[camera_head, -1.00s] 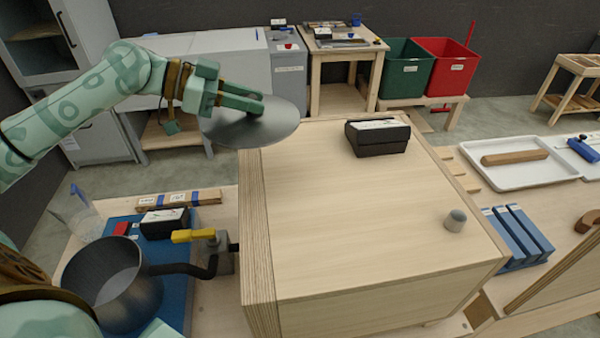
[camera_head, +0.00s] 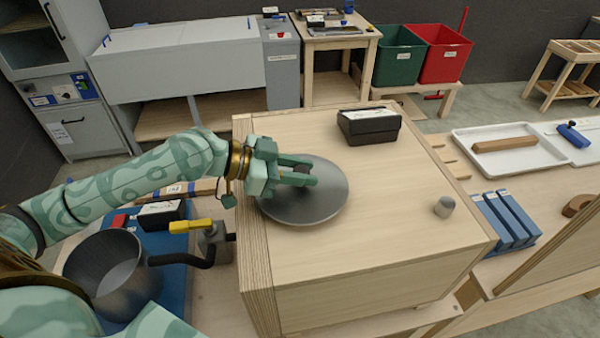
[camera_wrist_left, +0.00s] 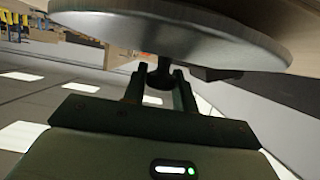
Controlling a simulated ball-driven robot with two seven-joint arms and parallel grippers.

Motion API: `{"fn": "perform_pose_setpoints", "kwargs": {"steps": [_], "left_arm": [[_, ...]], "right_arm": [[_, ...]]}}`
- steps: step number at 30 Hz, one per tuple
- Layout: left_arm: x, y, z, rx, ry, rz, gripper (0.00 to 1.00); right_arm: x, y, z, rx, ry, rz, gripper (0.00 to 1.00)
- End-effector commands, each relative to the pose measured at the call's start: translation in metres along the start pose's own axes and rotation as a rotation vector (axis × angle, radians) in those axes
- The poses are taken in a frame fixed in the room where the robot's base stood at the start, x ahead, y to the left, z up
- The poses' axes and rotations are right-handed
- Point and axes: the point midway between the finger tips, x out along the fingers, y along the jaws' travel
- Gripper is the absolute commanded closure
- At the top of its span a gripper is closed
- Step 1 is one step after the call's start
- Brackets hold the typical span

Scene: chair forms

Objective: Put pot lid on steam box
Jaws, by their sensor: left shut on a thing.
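The pot lid (camera_head: 325,203) is a round grey metal disc with a dark knob. My left gripper (camera_head: 312,171) is shut on the knob, and the fingers also show around the knob in the left wrist view (camera_wrist_left: 158,88). The lid is roughly level over the left part of the steam box (camera_head: 370,225), a large pale wooden box. I cannot tell whether the lid touches its top. The lid's underside against the box is hidden. My right gripper is not in view.
A black box (camera_head: 369,127) sits at the back of the steam box, and a small grey knob-like piece (camera_head: 444,206) at its right. A dark metal pot (camera_head: 105,268) with a pipe and yellow-handled valve (camera_head: 190,226) stands left. The middle of the top is clear.

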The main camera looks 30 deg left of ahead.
Motion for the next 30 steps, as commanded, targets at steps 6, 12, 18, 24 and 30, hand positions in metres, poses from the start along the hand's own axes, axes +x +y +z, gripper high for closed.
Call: {"fn": "perform_pose_setpoints", "kwargs": {"steps": [6, 12, 18, 24, 30], "left_arm": [[0.004, -0.001, 0.010, 0.001, 0.001, -0.001, 1.00], [0.004, -0.001, 0.011, 0.001, -0.001, -0.001, 0.50], [0.004, -0.001, 0.010, 0.001, 0.000, -0.001, 0.50], [-0.013, -0.002, 0.013, 0.000, -0.004, -0.003, 0.50], [-0.050, -0.001, 0.015, -0.001, -0.009, -0.001, 0.50]], "right_arm": [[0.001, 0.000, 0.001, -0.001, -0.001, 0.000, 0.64], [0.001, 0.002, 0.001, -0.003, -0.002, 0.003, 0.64], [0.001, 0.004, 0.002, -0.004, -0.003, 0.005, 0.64], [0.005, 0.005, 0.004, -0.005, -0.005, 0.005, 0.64], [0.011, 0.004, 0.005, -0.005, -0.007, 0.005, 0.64]]}}
